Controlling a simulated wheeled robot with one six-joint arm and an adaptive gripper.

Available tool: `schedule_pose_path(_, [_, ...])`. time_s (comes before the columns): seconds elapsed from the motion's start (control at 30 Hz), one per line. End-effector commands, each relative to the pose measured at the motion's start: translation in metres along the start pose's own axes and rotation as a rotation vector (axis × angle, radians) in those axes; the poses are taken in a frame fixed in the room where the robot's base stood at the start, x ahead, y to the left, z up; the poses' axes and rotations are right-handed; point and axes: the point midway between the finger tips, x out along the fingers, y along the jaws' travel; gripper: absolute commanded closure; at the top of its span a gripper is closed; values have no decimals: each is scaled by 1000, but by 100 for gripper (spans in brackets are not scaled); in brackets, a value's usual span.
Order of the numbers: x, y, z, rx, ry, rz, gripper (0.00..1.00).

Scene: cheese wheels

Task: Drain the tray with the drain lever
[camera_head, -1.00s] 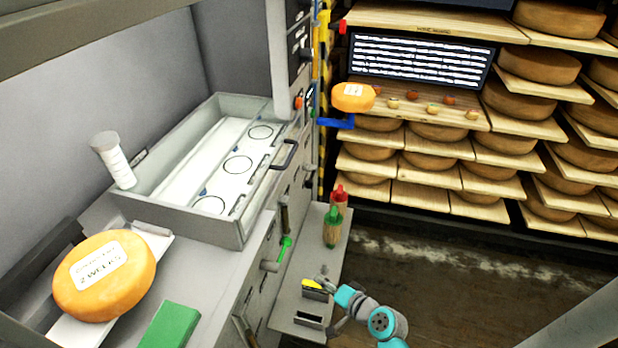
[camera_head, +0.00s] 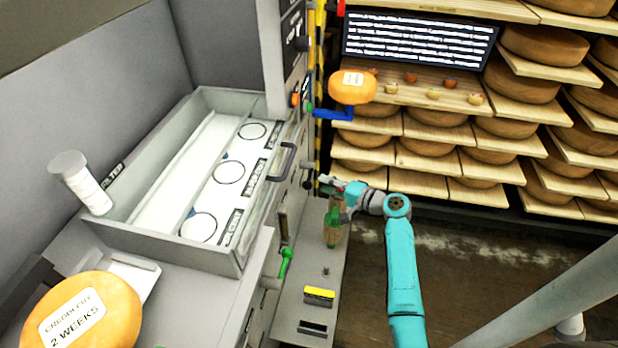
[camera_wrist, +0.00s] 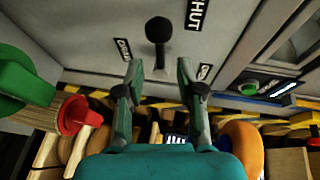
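In the wrist view a black lever (camera_wrist: 158,32) stands out from a grey panel, beside a label ending in "HUT" (camera_wrist: 197,13) and two smaller labels too blurred to read surely. My gripper (camera_wrist: 159,64) is open, its fingertips on either side of the lever's narrow end, with no clear contact. In the head view my gripper (camera_head: 330,186) is beside the panel below the tray's handle (camera_head: 283,162); the lever is hard to make out there.
A green-handled valve (camera_head: 286,262) sticks out nearby. An orange cheese wheel (camera_head: 352,88) rests above a blue bracket (camera_head: 333,113). Cheese shelves (camera_head: 470,190) fill the back.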

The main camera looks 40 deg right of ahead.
Motion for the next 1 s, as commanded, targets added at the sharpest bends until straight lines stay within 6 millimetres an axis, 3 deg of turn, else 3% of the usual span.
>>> schedule_pose_path(0.2, [40,0,1,-1,-2,1,63])
schedule_pose_path(0.4, [63,0,0,-2,-1,1,63])
schedule_pose_path(0.83, [71,0,0,-1,1,1,63])
schedule_pose_path(1.0, [71,0,0,-1,1,1,100])
